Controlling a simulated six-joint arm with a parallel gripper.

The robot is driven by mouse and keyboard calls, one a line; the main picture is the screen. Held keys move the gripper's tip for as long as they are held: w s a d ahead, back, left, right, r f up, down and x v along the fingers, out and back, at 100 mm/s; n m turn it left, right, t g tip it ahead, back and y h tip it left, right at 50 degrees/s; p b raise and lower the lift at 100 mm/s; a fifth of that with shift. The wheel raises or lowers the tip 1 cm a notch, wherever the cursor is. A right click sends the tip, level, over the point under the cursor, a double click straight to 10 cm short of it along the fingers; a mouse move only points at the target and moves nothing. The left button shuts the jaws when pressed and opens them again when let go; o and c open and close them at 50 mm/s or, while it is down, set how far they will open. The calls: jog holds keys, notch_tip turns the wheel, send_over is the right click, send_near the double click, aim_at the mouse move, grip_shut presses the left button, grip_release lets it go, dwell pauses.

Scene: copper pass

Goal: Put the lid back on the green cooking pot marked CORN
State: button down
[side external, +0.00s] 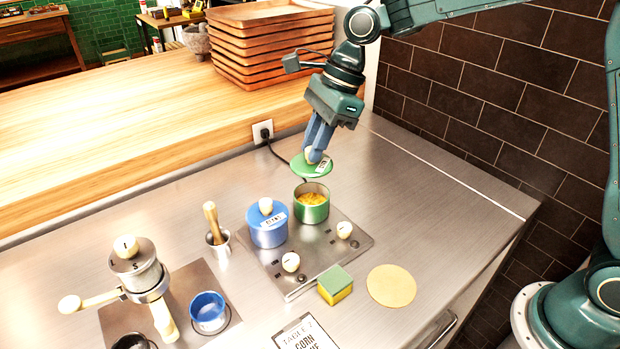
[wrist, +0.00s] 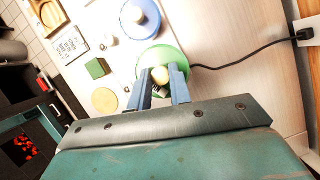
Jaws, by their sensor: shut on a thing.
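The green cooking pot (side external: 312,205) stands open on the metal hob plate, with yellow corn showing inside. My gripper (side external: 312,156) is shut on the pale knob of the green lid (side external: 303,168). The lid is held in the air, above and slightly behind the pot in the side external view. The lid carries a small white label whose text I cannot read. In the wrist view my gripper (wrist: 166,78) has the knob between its blue fingers, and the green lid (wrist: 150,56) hides the pot below it.
A blue pot with its lid on (side external: 268,226) stands just left of the green pot. Pale knobs (side external: 291,262) and a green and yellow sponge (side external: 335,285) are in front. A round tan mat (side external: 391,286) lies at right. A black cable (side external: 275,153) runs behind the lid.

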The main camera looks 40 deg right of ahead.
aim_at(315, 171)
jog(key=shift+f, duration=3.05)
jog(key=shift+f, duration=0.2)
dwell(0.5)
jog(key=c, duration=1.2)
grip_release()
jog(key=shift+o, duration=0.4)
jog(key=o, duration=0.4)
jog(key=shift+r, duration=0.1)
jog(key=shift+r, duration=3.4)
